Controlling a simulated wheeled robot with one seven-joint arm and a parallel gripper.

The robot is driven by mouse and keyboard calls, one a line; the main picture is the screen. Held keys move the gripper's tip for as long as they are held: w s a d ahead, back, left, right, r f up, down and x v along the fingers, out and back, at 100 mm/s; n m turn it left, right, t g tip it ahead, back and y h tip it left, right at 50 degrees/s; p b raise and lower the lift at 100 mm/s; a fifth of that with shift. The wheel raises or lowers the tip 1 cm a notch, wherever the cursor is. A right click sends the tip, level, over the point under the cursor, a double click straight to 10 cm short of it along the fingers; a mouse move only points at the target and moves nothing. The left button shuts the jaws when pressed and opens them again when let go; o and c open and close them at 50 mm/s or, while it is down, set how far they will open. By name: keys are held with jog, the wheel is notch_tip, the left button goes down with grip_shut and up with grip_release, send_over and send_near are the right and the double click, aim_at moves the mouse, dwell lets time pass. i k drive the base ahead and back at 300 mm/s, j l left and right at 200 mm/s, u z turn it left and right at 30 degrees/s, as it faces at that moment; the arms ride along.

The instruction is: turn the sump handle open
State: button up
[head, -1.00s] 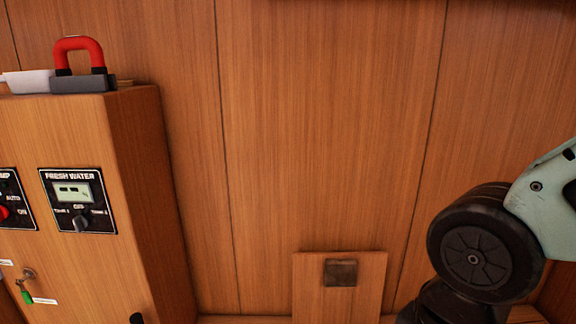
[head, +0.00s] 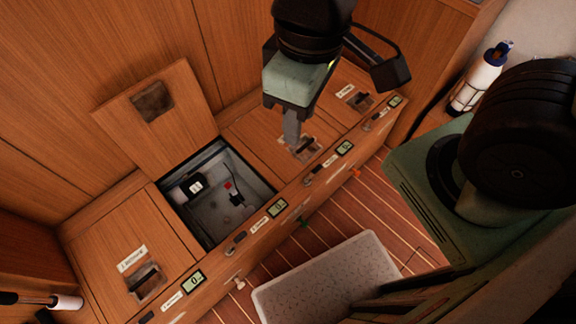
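Several handles are set in the wooden lids of a low bench. One handle (head: 145,277) is in the left lid. Another handle (head: 306,150) is in the lid right of the open hatch, and a third handle (head: 360,101) is farther right. Their labels are too small to read, so I cannot tell which is the sump handle. My gripper (head: 291,132) points down over the lid right of the hatch, with its tip close to the handle there. I cannot tell whether it touches. Only one narrow finger shape shows, so its opening is unclear.
A raised lid (head: 158,106) leans on the wall behind an open compartment (head: 217,216) with a pump and wires inside. My arm fills the right side.

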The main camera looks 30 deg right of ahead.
aim_at(241, 236)
jog(key=k+j+u, duration=0.15)
jog(key=u, duration=0.15)
jog(key=k+j+u, duration=0.25)
jog(key=l+u, duration=0.1)
jog(key=u, duration=0.45)
